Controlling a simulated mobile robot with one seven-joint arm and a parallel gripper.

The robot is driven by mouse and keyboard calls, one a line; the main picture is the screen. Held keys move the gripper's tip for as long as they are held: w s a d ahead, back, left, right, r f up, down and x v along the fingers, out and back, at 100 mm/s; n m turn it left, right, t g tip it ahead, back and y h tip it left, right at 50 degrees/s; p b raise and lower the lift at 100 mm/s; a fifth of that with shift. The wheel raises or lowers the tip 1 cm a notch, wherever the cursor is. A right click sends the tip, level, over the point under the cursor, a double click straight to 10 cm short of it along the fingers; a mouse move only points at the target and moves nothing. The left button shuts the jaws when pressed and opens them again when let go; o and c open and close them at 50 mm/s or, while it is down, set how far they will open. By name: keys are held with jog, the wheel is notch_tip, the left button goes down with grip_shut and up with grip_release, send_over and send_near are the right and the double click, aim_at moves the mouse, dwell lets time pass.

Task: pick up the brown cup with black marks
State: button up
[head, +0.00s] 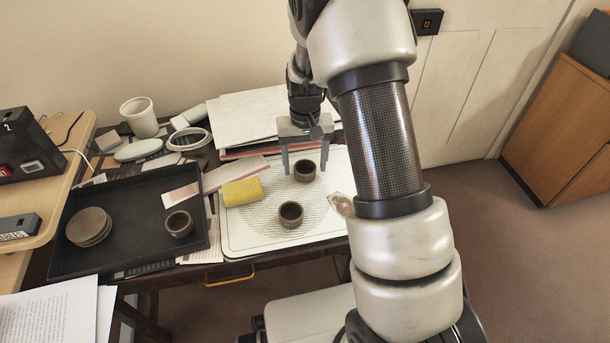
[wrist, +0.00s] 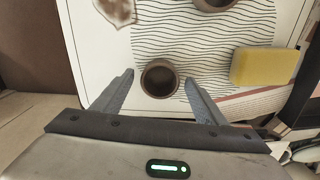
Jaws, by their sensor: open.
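Three small brown cups show in the head view. One cup (head: 304,175) stands upright at the back of the white board (head: 237,243). Another cup (head: 291,214) stands nearer on that board, and a third cup (head: 179,224) is in the black tray. I cannot make out black marks on any of them. My gripper (head: 305,168) points down, open and empty, with its fingers either side of the back cup. In the wrist view that cup (wrist: 160,80) lies between the spread fingertips (wrist: 158,77), with a gap on both sides; the nearer cup (wrist: 213,4) is cut by the top edge.
A yellow sponge (head: 242,192) lies on the board left of the cups. A torn brownish scrap (head: 341,205) lies to their right. The black tray (head: 130,253) also holds round brown discs (head: 89,227). Papers (head: 243,116) are stacked behind, and a white pot (head: 139,117) stands back left.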

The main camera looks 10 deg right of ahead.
jog(key=shift+f, duration=0.85)
jog(key=c, duration=1.1)
jog(key=shift+r, duration=0.15)
